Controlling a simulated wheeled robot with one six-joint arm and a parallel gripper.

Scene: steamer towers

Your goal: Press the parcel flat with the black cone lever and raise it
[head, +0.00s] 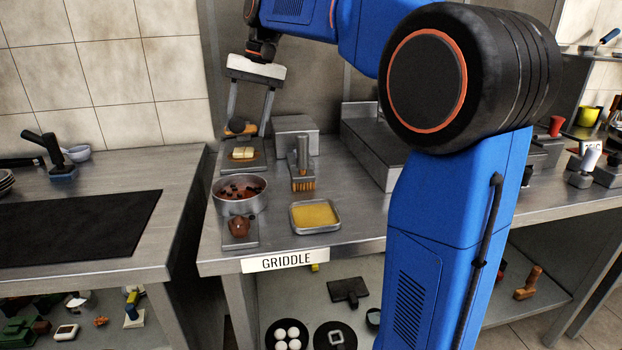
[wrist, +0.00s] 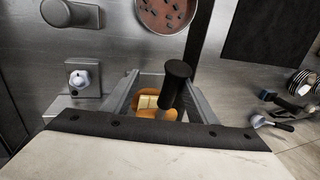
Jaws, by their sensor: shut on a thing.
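The parcel (head: 243,153) is a small pale yellow block with a line across it. It lies on a grey press (head: 257,163) at the back left of the griddle counter. In the wrist view the parcel (wrist: 147,102) shows beside the black lever (wrist: 176,82), over an orange-brown round piece (wrist: 160,114). My gripper (head: 249,132) is above the press, pointing down, its fingers on either side of the lever. In the wrist view the gripper (wrist: 162,84) is shut on the lever. The lever's lower end and any contact with the parcel are unclear.
A pot (head: 240,203) with dark pieces stands in front of the press. A brush (head: 301,172) stands to the right, and a yellow-filled tray (head: 315,216) nearer the front. Another black-handled tool (head: 58,160) is on the left counter, across a gap.

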